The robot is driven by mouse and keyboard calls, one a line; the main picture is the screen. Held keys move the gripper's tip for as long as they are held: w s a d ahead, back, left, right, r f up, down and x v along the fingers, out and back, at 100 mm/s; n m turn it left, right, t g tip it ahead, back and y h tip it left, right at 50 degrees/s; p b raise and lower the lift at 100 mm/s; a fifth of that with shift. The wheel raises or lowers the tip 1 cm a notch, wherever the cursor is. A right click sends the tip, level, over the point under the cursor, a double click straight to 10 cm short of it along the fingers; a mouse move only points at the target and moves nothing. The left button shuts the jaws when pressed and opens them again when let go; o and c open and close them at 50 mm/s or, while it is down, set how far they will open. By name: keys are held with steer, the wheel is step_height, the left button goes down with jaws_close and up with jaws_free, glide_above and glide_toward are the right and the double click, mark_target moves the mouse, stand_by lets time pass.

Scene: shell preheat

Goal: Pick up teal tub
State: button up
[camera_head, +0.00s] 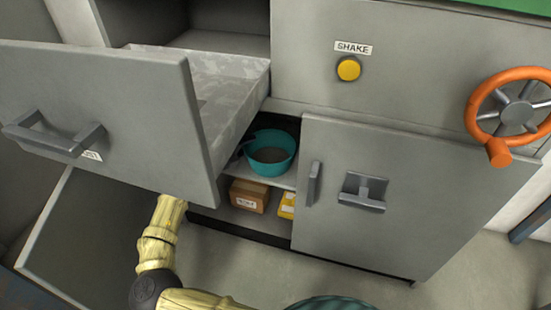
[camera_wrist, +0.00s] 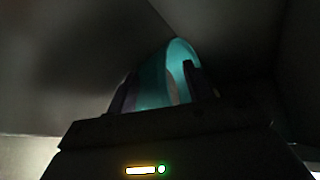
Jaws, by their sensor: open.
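The teal tub (camera_head: 270,163) stands upright on a shelf in the lower cabinet in the head view, with something dark grey-brown inside it. In the dim wrist view, part of the teal tub's wall and rim (camera_wrist: 165,75) shows between the two fingers of my gripper (camera_wrist: 158,73). The fingers are apart, one on each side of that wall; I cannot tell whether either touches it. In the head view my arm passes behind the open drawer front, which hides most of the gripper.
The open drawer (camera_head: 110,115) juts out above and left of the tub. A brown box (camera_head: 248,196) and a yellow package (camera_head: 287,205) lie below the tub's shelf. A grey door (camera_head: 400,200) closes off the right side. An orange handwheel (camera_head: 515,110) is at far right.

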mark_target(270, 154)
steer(key=shift+w+d+f+b, duration=0.25)
steer(key=shift+w+f+b, duration=0.1)
steer(key=shift+w+b, duration=0.15)
steer(key=shift+w+d+f+b, duration=0.2)
steer(key=shift+w+f+b, duration=0.15)
steer(key=shift+w+b, duration=0.15)
steer(key=shift+w+d, duration=0.1)
steer(key=shift+d, duration=0.05)
steer(key=shift+d+r, duration=0.1)
steer(key=shift+d, duration=0.15)
